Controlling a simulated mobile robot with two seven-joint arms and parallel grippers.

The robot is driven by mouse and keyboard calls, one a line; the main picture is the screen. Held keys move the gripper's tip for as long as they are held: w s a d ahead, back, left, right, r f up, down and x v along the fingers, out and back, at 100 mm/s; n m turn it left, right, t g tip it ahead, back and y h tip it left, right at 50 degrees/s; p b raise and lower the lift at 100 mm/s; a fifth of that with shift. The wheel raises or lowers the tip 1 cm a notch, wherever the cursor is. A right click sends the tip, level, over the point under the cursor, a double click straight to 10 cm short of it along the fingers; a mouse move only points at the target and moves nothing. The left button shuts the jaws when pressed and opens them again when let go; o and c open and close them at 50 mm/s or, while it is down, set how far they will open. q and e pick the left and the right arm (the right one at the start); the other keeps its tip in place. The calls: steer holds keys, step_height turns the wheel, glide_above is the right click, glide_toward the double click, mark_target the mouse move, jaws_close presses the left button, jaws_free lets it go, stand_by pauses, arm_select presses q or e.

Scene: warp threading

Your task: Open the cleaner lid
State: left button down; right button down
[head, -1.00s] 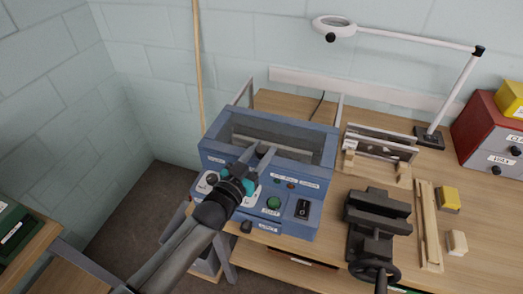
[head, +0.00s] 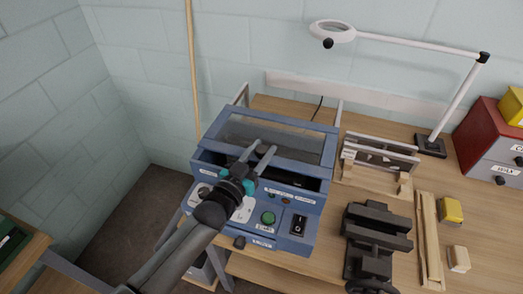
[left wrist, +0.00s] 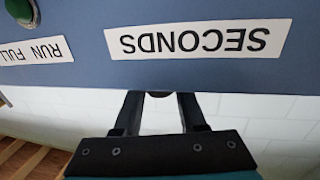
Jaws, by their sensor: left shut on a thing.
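The blue cleaner (head: 281,238) stands on the bench with its control panel facing me. Its blue-framed lid (head: 300,167) with a clear window is partly raised at the front, with a dark gap between it and the body. My left gripper (head: 260,152) is at the middle of the lid's front edge, shut on what looks like the lid handle; the fingers hide the handle itself. In the left wrist view the left gripper (left wrist: 159,105) has a small dark rounded part between its fingers, below the panel's SECONDS label (left wrist: 199,40). My right gripper is not in view.
Right of the cleaner are a wooden rack (head: 375,165), a dark vise (head: 375,235), wood strips (head: 428,240) and a yellow block (head: 450,210). A ring lamp (head: 333,32) arches over the back. The wall is close behind the cleaner.

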arm_select(q)
steer(key=shift+s+a, duration=0.1)
steer(key=shift+s, duration=0.15)
steer(key=shift+c, duration=2.4)
jaws_free()
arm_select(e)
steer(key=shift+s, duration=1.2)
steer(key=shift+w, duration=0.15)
arm_select(q)
steer(key=shift+s+a, duration=0.2)
steer(key=shift+s, duration=0.05)
steer(key=v, duration=1.4)
steer(key=shift+s, duration=0.3)
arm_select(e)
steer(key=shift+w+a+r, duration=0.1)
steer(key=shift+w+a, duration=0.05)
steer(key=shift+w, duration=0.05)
arm_select(q)
steer(key=shift+a, duration=0.15)
